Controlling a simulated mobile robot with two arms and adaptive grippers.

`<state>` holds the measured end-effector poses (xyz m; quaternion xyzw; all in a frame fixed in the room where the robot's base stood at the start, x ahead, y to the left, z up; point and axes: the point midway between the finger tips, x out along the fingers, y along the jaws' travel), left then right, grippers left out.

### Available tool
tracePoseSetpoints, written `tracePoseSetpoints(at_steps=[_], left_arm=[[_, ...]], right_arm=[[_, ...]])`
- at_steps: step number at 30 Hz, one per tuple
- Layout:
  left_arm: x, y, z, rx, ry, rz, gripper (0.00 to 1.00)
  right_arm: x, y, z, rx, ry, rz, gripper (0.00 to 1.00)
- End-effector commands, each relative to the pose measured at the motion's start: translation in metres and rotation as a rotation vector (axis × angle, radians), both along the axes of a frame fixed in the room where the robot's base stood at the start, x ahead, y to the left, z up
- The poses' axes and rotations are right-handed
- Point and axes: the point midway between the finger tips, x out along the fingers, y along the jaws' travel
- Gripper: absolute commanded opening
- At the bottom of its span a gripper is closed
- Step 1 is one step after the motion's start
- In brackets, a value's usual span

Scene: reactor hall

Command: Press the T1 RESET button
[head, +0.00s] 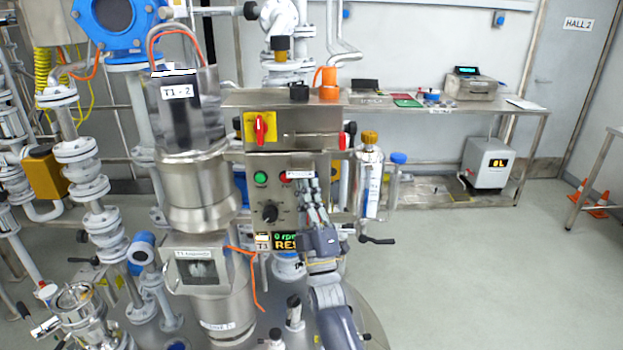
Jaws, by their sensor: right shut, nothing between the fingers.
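A steel control panel (246,206) stands in the middle of the head view. It carries a green button (260,178), a red button (284,178) and a black knob (269,212). A small white label (299,174) sits near the red button, too small to read. Below, a display (287,240) reads "0 rpm" and "RES", its right end hidden by my arm. I cannot tell which control is the T1 RESET button; it may be hidden. My right gripper (308,188) is shut and empty, in front of the panel's right part. Whether it touches is unclear. My left gripper is out of view.
A red switch on a yellow plate (260,127) is above the buttons. The motor marked T1-2 (185,110) and pipework stand left. A black lever handle (377,240) juts out right of my arm. A bench (430,105) stands behind; the floor (470,270) at right is clear.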

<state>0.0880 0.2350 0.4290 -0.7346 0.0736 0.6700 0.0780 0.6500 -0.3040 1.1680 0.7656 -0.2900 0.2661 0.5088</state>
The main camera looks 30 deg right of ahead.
Motion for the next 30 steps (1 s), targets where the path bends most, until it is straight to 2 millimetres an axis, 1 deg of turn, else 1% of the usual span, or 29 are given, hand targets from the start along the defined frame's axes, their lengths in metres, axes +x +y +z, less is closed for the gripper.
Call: tracePoseSetpoints(at_steps=[10,30], left_arm=[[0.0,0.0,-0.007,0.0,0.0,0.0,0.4],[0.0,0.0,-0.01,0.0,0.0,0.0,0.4]], right_arm=[[0.006,-0.003,0.0,0.0,-0.002,0.0,0.0],[0.01,-0.005,0.0,0.0,0.0,0.0,0.0]])
